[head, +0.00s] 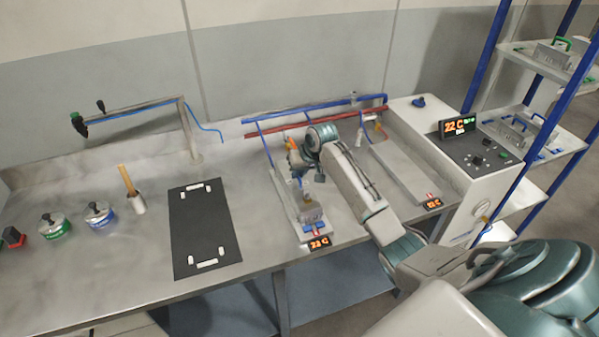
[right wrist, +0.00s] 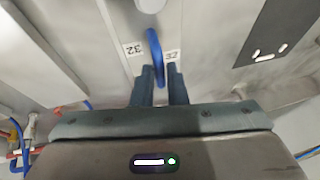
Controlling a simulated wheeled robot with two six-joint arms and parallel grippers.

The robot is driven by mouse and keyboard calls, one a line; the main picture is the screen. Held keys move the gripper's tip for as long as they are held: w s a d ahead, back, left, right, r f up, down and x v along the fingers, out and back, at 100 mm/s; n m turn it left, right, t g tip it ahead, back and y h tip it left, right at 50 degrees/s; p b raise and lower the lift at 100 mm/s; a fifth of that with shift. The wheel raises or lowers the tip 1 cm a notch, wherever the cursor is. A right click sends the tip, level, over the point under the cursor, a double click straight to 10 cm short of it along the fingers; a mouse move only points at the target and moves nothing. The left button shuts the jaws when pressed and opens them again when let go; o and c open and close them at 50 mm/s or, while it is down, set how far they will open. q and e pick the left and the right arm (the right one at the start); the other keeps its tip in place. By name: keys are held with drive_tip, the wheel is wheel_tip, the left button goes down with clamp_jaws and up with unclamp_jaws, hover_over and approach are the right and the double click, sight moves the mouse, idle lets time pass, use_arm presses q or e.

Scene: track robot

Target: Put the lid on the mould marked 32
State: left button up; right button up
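My right gripper (head: 304,182) is over the left of two metal slides, its fingers pointing down. In the right wrist view its two fingers (right wrist: 161,75) are close together on either side of a blue handle (right wrist: 154,42), with hardly any gap. Tags marked 32 (right wrist: 133,48) show on both sides of this handle. I take it as the lid's handle; the lid's own edges are hard to make out. In the head view a small grey and blue block (head: 313,214), perhaps the mould, sits at the front end of the left slide. My left gripper is not in view.
A black mat (head: 205,230) with white corner marks lies left of the slide. Two round tins (head: 98,215) and a wooden-handled tool (head: 128,182) stand further left. Blue and red pipes (head: 300,120) run behind. A control box (head: 480,150) and shelves are on the right.

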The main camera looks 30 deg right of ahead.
drive_tip(key=o, duration=0.4)
drive_tip(key=shift+s, duration=0.1)
drive_tip(key=shift+s+r, duration=0.1)
drive_tip(key=shift+r, duration=0.2)
drive_tip(key=shift+b+v, duration=1.8)
drive_tip(key=shift+v, duration=3.3)
drive_tip(key=shift+s, duration=0.1)
